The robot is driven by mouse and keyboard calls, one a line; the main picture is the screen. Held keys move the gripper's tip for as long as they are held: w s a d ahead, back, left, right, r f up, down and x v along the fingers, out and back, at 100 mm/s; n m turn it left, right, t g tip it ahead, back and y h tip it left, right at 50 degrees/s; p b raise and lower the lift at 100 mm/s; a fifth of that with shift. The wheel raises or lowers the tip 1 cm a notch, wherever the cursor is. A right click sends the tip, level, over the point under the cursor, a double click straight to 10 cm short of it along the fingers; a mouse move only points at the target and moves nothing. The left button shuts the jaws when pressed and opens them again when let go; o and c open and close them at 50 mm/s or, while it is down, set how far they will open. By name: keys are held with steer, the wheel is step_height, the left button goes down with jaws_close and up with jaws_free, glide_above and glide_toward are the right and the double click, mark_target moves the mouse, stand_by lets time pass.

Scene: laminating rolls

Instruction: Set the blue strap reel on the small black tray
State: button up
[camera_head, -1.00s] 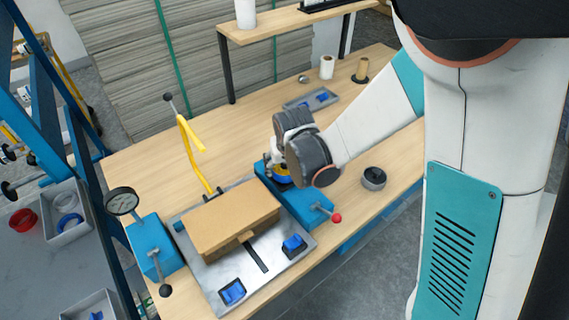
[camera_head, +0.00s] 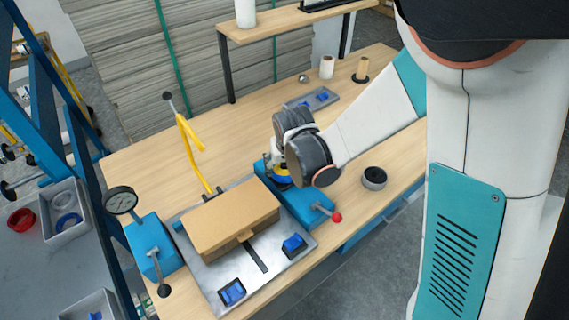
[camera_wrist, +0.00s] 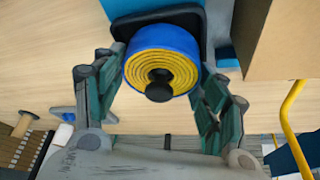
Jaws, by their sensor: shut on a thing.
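The blue strap reel (camera_wrist: 178,42), with a yellow wound face and dark centre, sits between the two fingers of my gripper (camera_wrist: 160,72) in the wrist view. The fingers are shut on its sides. A small black tray (camera_wrist: 123,27) with rounded corners shows behind the reel, at the end of a blue fixture. I cannot tell whether the reel touches the tray. In the head view, the reel (camera_head: 281,179) is a small blue and yellow patch below my dark wrist, over the blue fixture (camera_head: 312,212). My wrist hides most of the tray there.
A cardboard box (camera_head: 232,218) on a metal plate stands close left of the reel. A yellow curved arm (camera_head: 190,150) rises behind it. A red-knobbed lever (camera_head: 336,217) and a dark round dish (camera_head: 374,177) are to the right. The far left tabletop is clear.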

steer(key=shift+f+b, duration=0.35)
steer(key=shift+f, duration=0.1)
steer(key=o, duration=0.9)
steer(key=shift+r, duration=0.1)
steer(key=p+v, duration=0.7)
steer(key=v, duration=0.4)
stand_by(0.4)
